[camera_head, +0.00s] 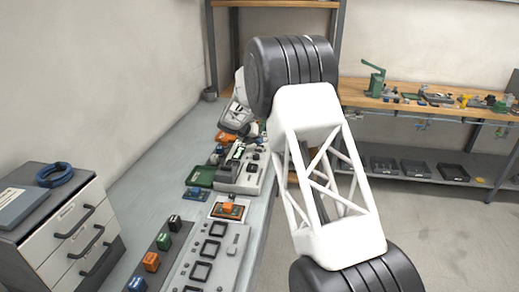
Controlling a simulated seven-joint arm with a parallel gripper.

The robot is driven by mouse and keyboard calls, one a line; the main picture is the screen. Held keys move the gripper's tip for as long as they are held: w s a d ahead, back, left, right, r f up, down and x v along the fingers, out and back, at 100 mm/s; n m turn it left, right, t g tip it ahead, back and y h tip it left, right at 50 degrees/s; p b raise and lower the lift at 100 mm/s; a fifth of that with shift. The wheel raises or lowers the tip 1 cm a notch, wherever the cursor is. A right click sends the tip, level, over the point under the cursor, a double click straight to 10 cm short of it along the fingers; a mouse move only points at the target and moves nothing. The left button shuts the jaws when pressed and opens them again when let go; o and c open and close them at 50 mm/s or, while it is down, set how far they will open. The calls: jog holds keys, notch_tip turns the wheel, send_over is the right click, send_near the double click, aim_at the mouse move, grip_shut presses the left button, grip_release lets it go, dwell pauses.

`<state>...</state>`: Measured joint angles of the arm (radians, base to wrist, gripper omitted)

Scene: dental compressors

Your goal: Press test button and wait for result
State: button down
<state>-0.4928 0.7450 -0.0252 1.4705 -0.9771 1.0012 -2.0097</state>
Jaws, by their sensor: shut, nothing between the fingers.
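My gripper (233,124) is at the far end of the bench, beyond and above a grey device. It is small in the picture, and its fingertips are hard to make out. It is shut and empty. The grey device (253,181) has dark parts and a small light display (238,152) on top. A green board (201,177) lies at its left. I cannot tell which part is the test button, and I can read no result. Whether my gripper touches anything is not clear.
The grey bench (150,172) runs along the left wall. Nearer are an orange block (229,208) on a small plate, a panel with square frames (203,271), and a strip of coloured blocks (151,262). A drawer cabinet (74,232) stands left. A wooden workbench (440,108) is behind.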

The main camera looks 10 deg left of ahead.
aim_at(258, 147)
jog(key=shift+f, duration=0.85)
dwell(1.2)
jog(key=shift+r, duration=0.85)
jog(key=shift+r, duration=0.1)
jog(key=shift+r, duration=2.5)
